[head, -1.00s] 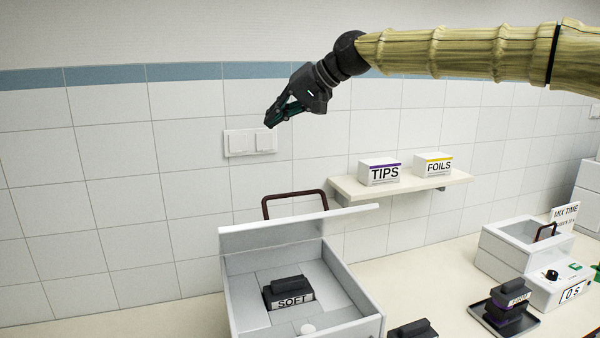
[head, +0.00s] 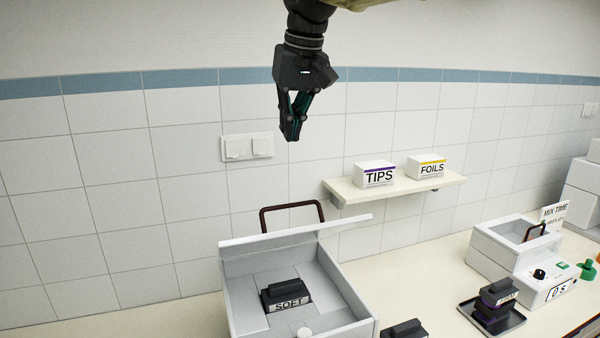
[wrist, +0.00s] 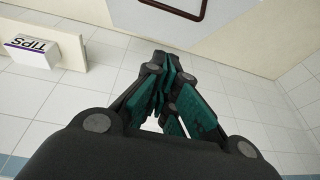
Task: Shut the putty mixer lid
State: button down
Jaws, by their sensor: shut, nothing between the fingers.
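A machine with a dial and a "0 S" display (head: 545,285) stands at right on the counter, looking like the mixer. A dark red handle (head: 535,231) shows at its top; its lid's position is hard to tell. A larger grey-white box (head: 352,300) stands nearer, with its lid (head: 290,240) raised and a dark red loop handle (head: 291,206) behind the lid. A dark cartridge marked SOFT (head: 287,296) lies inside. My gripper (head: 291,138) is shut and empty, pointing down, high above the raised lid. In the wrist view its fingers (wrist: 166,70) meet near a red handle (wrist: 172,8).
A wall shelf (head: 395,190) with boxes marked TIPS (head: 376,175) and FOILS (head: 428,167) is right of my gripper. A wall switch (head: 247,147) is at its left. A dark tray (head: 485,318) with a cartridge and another dark block (head: 405,330) are in front.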

notch_tip(320, 180, down, 12)
jog(key=p, duration=0.7)
jog(key=shift+a+h, duration=0.3)
jog(key=shift+h, duration=0.1)
